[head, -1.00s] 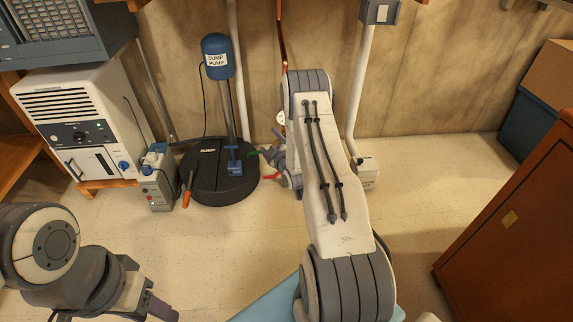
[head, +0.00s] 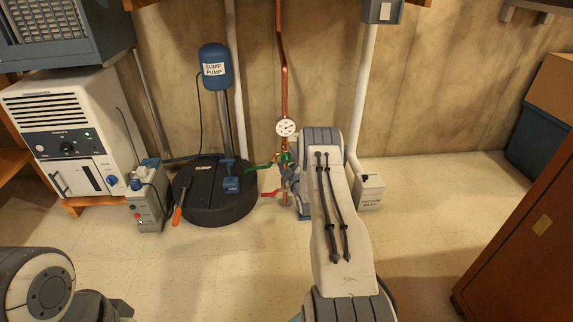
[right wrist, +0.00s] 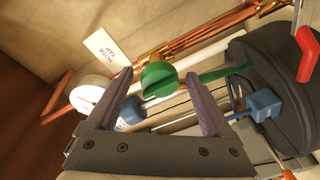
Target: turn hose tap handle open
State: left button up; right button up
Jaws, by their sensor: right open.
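The green hose tap handle (right wrist: 157,79) shows in the right wrist view as a round hub with a lever reaching right. A white "HOSE TAP" tag (right wrist: 106,47) hangs beside it. In the head view the green lever (head: 260,168) points left from the copper pipe. My right gripper (right wrist: 159,76) is open, its two fingers apart with the green hub appearing between their tips; contact cannot be told. In the head view my right arm hides most of this gripper. My left arm shows at the lower left; its gripper is out of view.
A red lever (head: 270,193) sits just below the green one. A round gauge (head: 287,127) is on the copper pipe above. The black sump lid (head: 214,205) and blue pump (head: 215,68) stand left. A white vacuum inlet box (head: 370,192) stands right. The floor in front is clear.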

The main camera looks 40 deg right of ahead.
jog(key=shift+w+d, duration=0.15)
jog(key=shift+w, duration=0.3)
jog(key=c, duration=1.3)
jog(key=shift+c, duration=0.2)
